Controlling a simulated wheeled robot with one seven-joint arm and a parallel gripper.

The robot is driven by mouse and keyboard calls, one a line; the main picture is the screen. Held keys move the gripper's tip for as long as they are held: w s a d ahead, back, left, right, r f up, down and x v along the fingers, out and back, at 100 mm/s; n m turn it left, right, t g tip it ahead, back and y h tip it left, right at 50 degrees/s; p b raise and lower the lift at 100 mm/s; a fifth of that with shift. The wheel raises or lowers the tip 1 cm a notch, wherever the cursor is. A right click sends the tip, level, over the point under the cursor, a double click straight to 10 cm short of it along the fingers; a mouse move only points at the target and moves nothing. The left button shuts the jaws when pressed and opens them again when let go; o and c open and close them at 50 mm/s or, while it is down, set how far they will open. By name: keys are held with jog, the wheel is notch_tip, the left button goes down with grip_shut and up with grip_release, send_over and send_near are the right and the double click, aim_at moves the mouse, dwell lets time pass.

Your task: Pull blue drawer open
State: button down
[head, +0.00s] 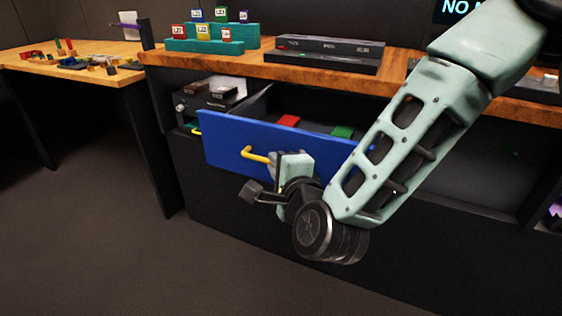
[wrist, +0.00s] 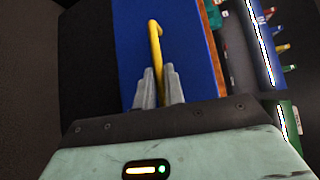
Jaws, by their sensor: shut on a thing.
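The blue drawer (head: 226,142) stands pulled out from the dark cabinet under the wooden worktop in the head view, with its inside partly showing. A red block (head: 288,121) and a green block (head: 342,131) show inside it. Its yellow handle (head: 256,155) is on the front face. My gripper (head: 275,164) is at the handle's right end and is shut on it. In the wrist view, the grey fingers of my gripper (wrist: 159,88) close around the lower part of the yellow handle (wrist: 154,40), against the blue front (wrist: 190,45). The exact finger contact is partly hidden.
The wooden worktop (head: 220,61) above carries teal racks with colored blocks (head: 213,46) and a black device (head: 328,50). A side table (head: 110,72) stands at left. The floor (head: 110,240) before the cabinet is clear.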

jog(key=shift+s, duration=0.25)
jog(key=c, duration=1.5)
grip_release()
jog(key=shift+a, duration=0.1)
jog(key=shift+s, duration=0.1)
jog(key=r+p+v, duration=0.1)
jog(key=p+v, duration=0.3)
jog(key=v, duration=0.5)
jog(key=shift+p, duration=0.85)
